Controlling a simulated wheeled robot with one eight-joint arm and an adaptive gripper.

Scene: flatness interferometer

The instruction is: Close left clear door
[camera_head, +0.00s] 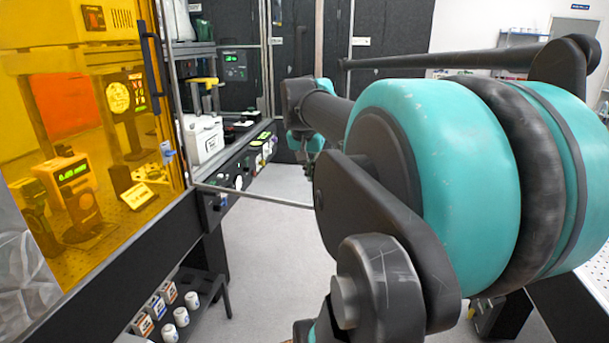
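The left clear door (255,197) appears as a thin metal frame with a see-through pane, right of the amber panel. It stands swung out over the aisle floor, its bottom rail running from the cabinet's front edge towards my arm. My arm's large teal and black links fill the right half and cover part of the door's free edge. My gripper cannot be made out; the arm's far links at the picture's centre are partly hidden behind the nearer ones.
An amber panel (120,110) with a dark vertical handle (154,60) covers the bench at left. Behind the clear door are a white box (203,140) and instruments. A low shelf (212,312) holds small boxes and jars. Grey floor (270,255) is open between cabinet and arm.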

